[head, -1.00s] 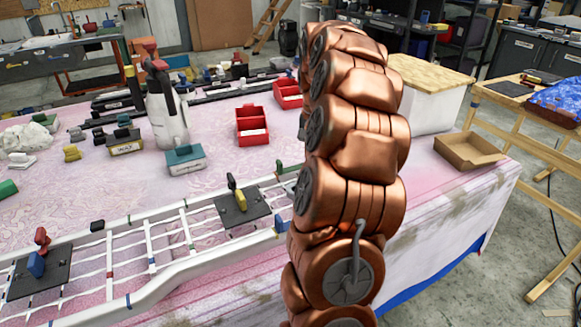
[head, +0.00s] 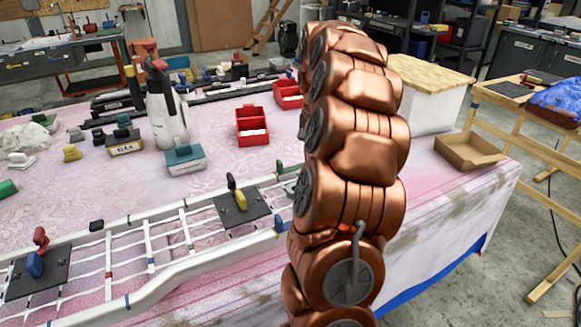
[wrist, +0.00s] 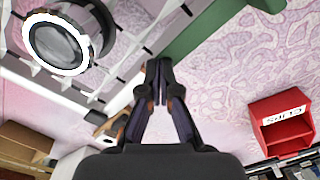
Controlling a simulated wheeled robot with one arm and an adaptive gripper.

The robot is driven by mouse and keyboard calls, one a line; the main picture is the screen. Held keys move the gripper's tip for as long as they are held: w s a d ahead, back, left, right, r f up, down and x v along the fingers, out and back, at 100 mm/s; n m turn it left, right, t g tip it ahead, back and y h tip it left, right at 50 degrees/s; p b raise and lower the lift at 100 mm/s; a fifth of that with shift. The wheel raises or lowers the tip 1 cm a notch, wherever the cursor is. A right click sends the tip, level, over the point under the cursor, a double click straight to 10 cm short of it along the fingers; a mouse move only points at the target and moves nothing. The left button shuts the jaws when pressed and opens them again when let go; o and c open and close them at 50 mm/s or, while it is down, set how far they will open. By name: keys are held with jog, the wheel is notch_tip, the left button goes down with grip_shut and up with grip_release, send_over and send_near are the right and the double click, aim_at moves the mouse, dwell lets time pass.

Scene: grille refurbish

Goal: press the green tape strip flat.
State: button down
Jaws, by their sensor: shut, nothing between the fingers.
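A broad green strip (wrist: 205,28) runs diagonally across the top of the wrist view, its lower end near my fingertips; I take it for the tape strip. A small green tab (head: 279,167) stands by the right end of the white grille (head: 180,255) in the head view; I cannot tell whether it is the same piece. The grille frame (wrist: 60,92) also crosses the left of the wrist view. My gripper (wrist: 158,70) is shut and empty, its tips just below the green strip's end. I cannot tell whether they touch. My copper arm hides it in the head view.
A black plate with a yellow clamp (head: 240,201) sits on the grille near my arm. A round dark fixture with a white ring (wrist: 60,45) is at upper left in the wrist view. A red bin (head: 252,126), spray bottle (head: 167,110) and cardboard tray (head: 468,152) stand around.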

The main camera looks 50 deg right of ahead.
jog(key=shift+r, duration=0.1)
jog(key=shift+r+p, duration=0.5)
jog(key=shift+r, duration=0.75)
jog(key=shift+r, duration=0.1)
notch_tip(320, 180, up, 7)
jog(key=p, duration=0.2)
jog(key=shift+p, duration=0.35)
